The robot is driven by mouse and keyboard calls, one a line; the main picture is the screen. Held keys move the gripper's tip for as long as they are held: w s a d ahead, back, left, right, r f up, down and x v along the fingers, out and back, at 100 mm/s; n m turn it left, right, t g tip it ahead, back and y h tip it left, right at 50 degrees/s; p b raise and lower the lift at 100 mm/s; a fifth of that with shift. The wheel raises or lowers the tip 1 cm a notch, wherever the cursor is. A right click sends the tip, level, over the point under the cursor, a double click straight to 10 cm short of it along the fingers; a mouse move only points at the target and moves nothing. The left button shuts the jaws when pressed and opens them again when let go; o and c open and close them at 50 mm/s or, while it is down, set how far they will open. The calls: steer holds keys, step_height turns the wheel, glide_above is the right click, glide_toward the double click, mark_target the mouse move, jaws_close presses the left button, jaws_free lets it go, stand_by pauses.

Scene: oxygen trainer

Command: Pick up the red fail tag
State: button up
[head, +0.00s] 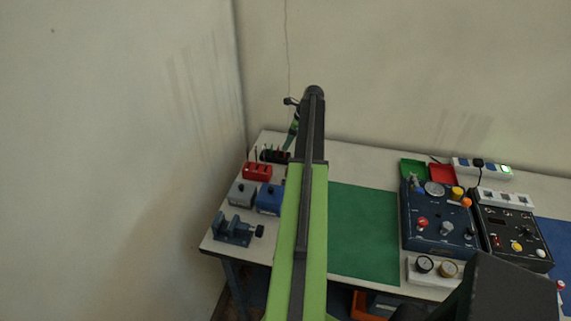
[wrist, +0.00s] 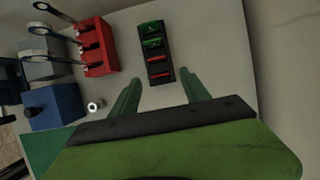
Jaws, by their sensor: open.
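A black rack (wrist: 144,58) holds tags in a row in the wrist view: green ones at the far end and red tags (wrist: 161,74) at the end nearer my gripper. The red tags look like thin red strips. I cannot read any marking on them. My gripper (wrist: 161,79) is open. Its two green fingers point toward the rack's near end, one on each side, with nothing between them. The head view shows the black rack (head: 273,156) at the table's back left corner, partly behind my arm.
A red holder with wrenches (wrist: 98,47) stands left of the rack, with grey and blue blocks beyond it. A small metal nut (wrist: 95,104) lies near the left finger. The table is bare right of the rack. A green mat (head: 363,232) lies right of my arm.

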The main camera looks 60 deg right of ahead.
mark_target(286, 156)
steer(key=b+x, duration=0.3)
steer(key=s+b+x, duration=0.1)
steer(key=shift+w+f, duration=0.2)
steer(key=shift+f, duration=0.3)
steer(key=shift+w+f+b, duration=0.2)
steer(key=shift+f+b, duration=0.1)
steer(key=shift+b, duration=0.25)
steer(key=shift+r, duration=0.2)
steer(key=shift+a, duration=0.1)
jaws_close()
